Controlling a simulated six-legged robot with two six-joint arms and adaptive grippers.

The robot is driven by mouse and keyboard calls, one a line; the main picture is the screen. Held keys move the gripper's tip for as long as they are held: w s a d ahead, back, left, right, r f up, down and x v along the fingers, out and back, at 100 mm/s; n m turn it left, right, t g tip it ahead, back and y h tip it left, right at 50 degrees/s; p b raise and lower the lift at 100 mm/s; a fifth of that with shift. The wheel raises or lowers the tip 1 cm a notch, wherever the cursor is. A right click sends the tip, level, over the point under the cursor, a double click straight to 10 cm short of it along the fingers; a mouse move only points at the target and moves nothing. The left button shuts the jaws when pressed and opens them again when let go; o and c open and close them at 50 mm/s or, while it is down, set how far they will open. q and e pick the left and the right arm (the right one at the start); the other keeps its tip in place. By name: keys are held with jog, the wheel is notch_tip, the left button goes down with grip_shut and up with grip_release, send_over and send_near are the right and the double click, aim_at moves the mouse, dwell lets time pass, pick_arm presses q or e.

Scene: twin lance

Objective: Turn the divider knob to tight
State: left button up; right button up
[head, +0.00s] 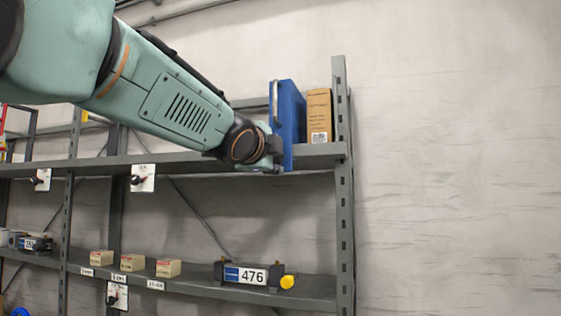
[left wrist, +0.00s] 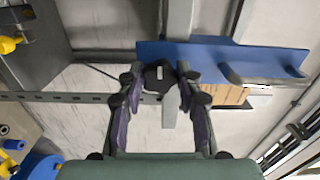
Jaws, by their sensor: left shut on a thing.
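The blue divider (head: 287,118) stands upright on the upper shelf near its right end, with a pale bar along its left edge. It also shows in the left wrist view (left wrist: 215,62). My left gripper (head: 272,152) is at the divider's lower front, at the shelf edge. In the left wrist view (left wrist: 158,86) its two fingers are shut on a dark, lobed knob (left wrist: 158,77) beside the blue panel. In the head view the gripper hides the knob. I cannot read any tight marking or the knob's setting. My right gripper is in neither view.
A cardboard box (head: 319,115) stands right of the divider, close to the shelf upright (head: 344,190). The lower shelf (head: 200,288) holds small beige boxes (head: 168,268) and a unit marked 476 (head: 247,275) with a yellow end. White plates with dark knobs (head: 143,178) hang left. Bare wall is at right.

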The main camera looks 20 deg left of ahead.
pick_arm(q)
jog(key=m, duration=0.4)
jog(key=shift+r+m, duration=0.3)
jog(key=shift+r, duration=0.05)
jog(key=m, duration=0.4)
jog(key=shift+m+b, duration=0.3)
jog(key=shift+b, duration=0.05)
jog(key=m, duration=0.4)
jog(key=shift+m, duration=2.5)
jog(key=o, duration=1.2)
jog(key=shift+w+d+f, duration=0.2)
jog(key=shift+w+f, duration=0.05)
jog(key=shift+w, duration=0.05)
jog(key=shift+c, duration=0.2)
